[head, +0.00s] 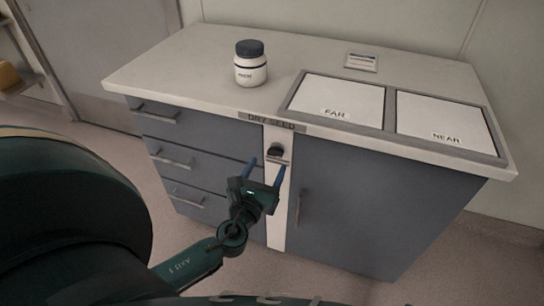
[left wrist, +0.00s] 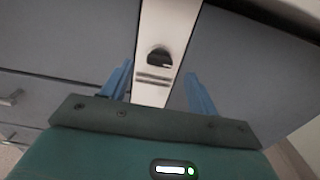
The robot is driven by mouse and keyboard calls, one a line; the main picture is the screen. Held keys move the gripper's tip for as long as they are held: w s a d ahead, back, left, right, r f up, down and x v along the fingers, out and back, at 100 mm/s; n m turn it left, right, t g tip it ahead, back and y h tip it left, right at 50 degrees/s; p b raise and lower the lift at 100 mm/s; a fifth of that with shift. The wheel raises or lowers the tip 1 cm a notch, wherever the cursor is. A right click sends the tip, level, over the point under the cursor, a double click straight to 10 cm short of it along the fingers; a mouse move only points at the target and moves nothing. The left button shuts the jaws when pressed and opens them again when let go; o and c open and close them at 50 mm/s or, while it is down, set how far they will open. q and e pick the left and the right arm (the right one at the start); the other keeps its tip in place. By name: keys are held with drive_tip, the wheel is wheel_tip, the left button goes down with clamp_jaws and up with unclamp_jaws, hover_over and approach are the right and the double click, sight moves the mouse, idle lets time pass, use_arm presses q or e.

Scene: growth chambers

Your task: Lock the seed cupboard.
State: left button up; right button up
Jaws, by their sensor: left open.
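The seed cupboard (head: 350,210) is a grey cabinet door with a vertical handle (head: 299,206), under a counter label reading DRY SEED (head: 273,122). The door looks shut. A dark lock knob (head: 276,150) sits on the white strip left of the door, and it also shows in the left wrist view (left wrist: 160,57). My left gripper (head: 264,172) is open and empty, its blue fingers just in front of and below the knob. In the left wrist view the fingers (left wrist: 158,90) stand either side of the strip, with the knob ahead between them. My right gripper is out of view.
Drawers (head: 172,158) with bar handles are left of the strip. On the counter (head: 190,62) stand a white jar with a dark lid (head: 251,64), a small label plate (head: 361,61), and a tray with panels marked FAR (head: 340,98) and NEAR (head: 440,122).

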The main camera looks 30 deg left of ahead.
sight(274, 155)
use_arm(q)
drive_tip(key=shift+x, duration=2.3)
drive_tip(key=c, duration=1)
